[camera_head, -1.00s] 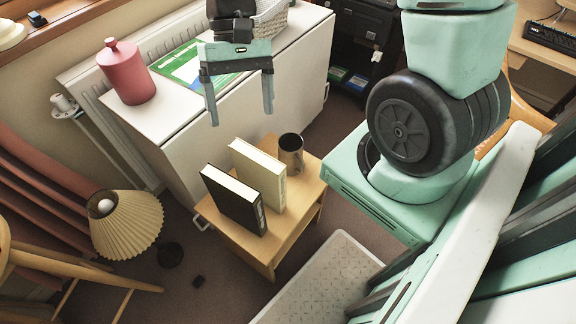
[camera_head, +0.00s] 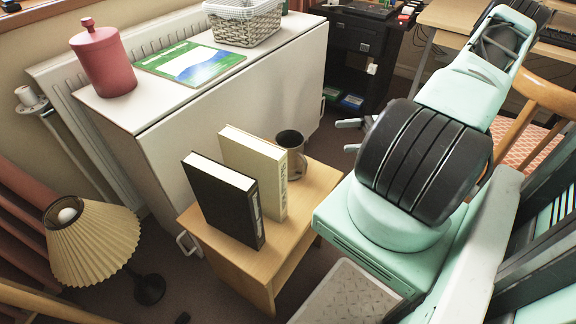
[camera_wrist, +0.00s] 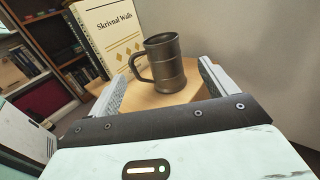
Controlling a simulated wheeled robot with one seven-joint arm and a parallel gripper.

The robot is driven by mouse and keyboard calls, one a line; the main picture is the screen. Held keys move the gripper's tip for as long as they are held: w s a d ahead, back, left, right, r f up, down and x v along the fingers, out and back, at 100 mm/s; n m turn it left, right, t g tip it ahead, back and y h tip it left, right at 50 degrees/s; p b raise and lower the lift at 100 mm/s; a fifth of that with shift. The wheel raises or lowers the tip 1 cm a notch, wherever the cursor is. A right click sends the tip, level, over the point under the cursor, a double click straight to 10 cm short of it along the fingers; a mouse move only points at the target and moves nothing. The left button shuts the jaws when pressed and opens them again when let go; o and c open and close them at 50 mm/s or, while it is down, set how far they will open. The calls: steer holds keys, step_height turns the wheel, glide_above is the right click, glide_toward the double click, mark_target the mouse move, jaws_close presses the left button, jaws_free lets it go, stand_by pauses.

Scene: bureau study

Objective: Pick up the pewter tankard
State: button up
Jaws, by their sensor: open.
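The pewter tankard (camera_head: 290,149) is a dark grey metal mug standing upright on a small wooden table (camera_head: 318,190), behind two upright books. Its handle is on the right in the head view. In the wrist view the tankard (camera_wrist: 166,66) stands ahead of my gripper, lined up between the two fingers, with its handle at left. My gripper (camera_head: 342,136) is open and empty, to the right of the tankard and apart from it in the head view. My arm hides most of the gripper there.
A cream book (camera_head: 262,177) and a black book (camera_head: 222,200) stand close beside the tankard. A white cabinet (camera_head: 230,110) is behind the table, bearing a red canister (camera_head: 104,62) and a basket (camera_head: 243,25). A lamp (camera_head: 92,235) stands at left.

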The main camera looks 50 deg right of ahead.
steer(key=b, duration=0.2)
glide_toward(290, 139)
steer(key=x, duration=0.5)
steer(key=w+a, duration=0.1)
steer(key=w+a+f+b, duration=0.1)
steer(key=shift+w+a+f, duration=0.25)
steer(key=shift+w+a, duration=0.5)
steer(key=shift+r, duration=0.1)
steer(key=c, duration=1.4)
steer(key=shift+r, duration=0.1)
